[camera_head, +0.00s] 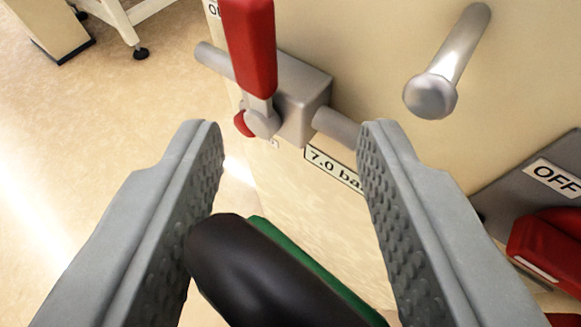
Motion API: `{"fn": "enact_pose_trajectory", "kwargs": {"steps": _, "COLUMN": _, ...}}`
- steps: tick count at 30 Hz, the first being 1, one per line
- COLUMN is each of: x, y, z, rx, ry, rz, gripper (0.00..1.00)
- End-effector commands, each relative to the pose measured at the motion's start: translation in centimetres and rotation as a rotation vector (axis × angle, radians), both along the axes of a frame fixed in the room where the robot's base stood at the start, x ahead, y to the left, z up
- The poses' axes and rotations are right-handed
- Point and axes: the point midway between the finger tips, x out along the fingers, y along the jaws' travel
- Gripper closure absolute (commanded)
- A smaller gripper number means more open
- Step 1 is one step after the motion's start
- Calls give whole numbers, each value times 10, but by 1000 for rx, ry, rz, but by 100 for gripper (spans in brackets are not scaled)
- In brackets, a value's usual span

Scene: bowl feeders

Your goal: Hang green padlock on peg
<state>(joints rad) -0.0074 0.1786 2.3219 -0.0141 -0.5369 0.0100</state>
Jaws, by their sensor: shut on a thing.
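The green padlock (301,259) is low in the view, between the fingers of my gripper (290,140). Only a strip of its green body shows behind a thick, rounded black part in front of it. My gripper is shut on the padlock; where the fingers touch it is partly hidden, and its lower end is cut off by the frame. The peg (457,58) is a grey metal rod with a rounded head, sticking out of the cream panel at the upper right. It is beyond my right fingertip, apart from the padlock, and nothing hangs on its visible part.
A valve with a red lever (249,45) and grey pipe stands out from the panel ahead, left of the peg. A "7.0 ba" label (334,168) is below it. A red handle (545,245) sits by an OFF plate (553,177) at right. Open floor shows left.

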Motion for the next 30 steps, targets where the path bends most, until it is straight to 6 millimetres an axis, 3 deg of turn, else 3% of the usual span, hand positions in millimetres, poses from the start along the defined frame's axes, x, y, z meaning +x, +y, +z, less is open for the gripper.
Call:
{"fn": "enact_pose_trajectory", "kwargs": {"steps": 18, "x": -20, "y": 14, "z": 0, "rx": -1, "ry": 0, "rz": 1, "gripper": 86}}
{"fn": "enact_pose_trajectory", "kwargs": {"steps": 30, "x": -21, "y": 15, "z": 0, "rx": 0, "ry": 0, "rz": 0, "gripper": 86}}
